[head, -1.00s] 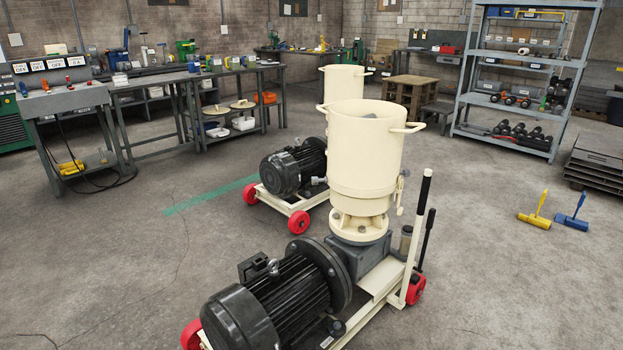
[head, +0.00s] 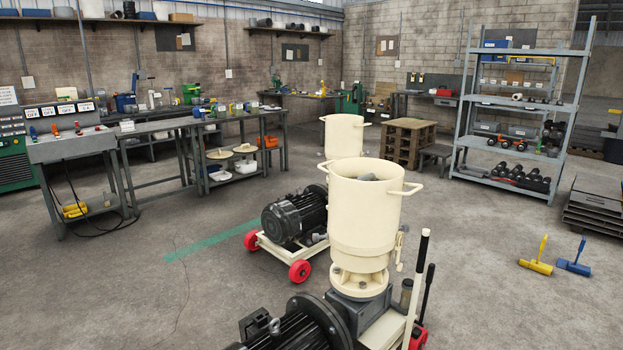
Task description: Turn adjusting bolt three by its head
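Two cream pellet mills stand on the floor. The nearer mill (head: 366,212) has a round hopper with two side handles, a black motor (head: 295,330) cut off by the bottom edge, and a grey gearbox. The farther mill (head: 343,137) stands behind it, with its black motor (head: 294,215) on a red-wheeled cream frame. Small bolt-like parts show on the flange (head: 360,282) under the near hopper and on the hopper's right side (head: 399,246). I cannot tell which is adjusting bolt three. Neither of my grippers is in view.
A workbench (head: 160,124) runs along the left, beside a control desk (head: 72,145). A grey shelf rack (head: 512,185) stands at the right. A yellow tool (head: 536,266) and a blue tool (head: 574,266) lie on the floor. Open floor lies left and right of the mills.

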